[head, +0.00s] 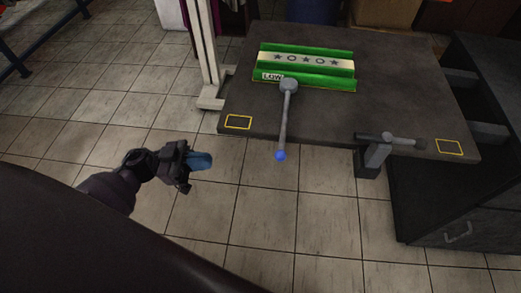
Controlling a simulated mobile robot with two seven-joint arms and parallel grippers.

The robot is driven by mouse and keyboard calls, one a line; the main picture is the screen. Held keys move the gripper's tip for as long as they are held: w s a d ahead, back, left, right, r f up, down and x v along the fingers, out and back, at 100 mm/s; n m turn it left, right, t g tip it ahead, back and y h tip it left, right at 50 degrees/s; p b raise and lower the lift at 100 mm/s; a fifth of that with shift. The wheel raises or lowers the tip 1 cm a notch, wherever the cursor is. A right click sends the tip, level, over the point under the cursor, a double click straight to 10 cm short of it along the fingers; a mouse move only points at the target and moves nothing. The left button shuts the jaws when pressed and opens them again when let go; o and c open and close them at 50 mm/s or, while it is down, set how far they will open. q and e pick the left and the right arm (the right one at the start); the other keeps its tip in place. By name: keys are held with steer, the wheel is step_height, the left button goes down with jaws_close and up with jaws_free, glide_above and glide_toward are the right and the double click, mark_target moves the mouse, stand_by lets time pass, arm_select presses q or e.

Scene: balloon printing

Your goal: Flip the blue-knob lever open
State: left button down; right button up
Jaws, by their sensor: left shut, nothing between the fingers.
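The lever (284,115) is a grey rod with a blue knob (281,155) at its near end. Its round grey pivot sits at the front edge of the green printing plate (330,82). The rod points toward me, and the knob hangs out past the table's front edge. My left gripper (203,161) is shut and empty, with blue fingertips pointing right. It is left of the knob, apart from it, over the floor in front of the table. My right gripper is not in view.
The dark table (390,80) carries two yellow-outlined rectangles near its front corners. A grey clamp (376,150) with a handle sits at the front edge, right of the lever. A dark drawer cabinet (450,205) stands at the right. Tiled floor lies open between gripper and knob.

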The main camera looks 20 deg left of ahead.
arm_select(q)
steer(key=x, duration=1.4)
steer(key=shift+b, duration=0.45)
steer(key=shift+d, duration=0.1)
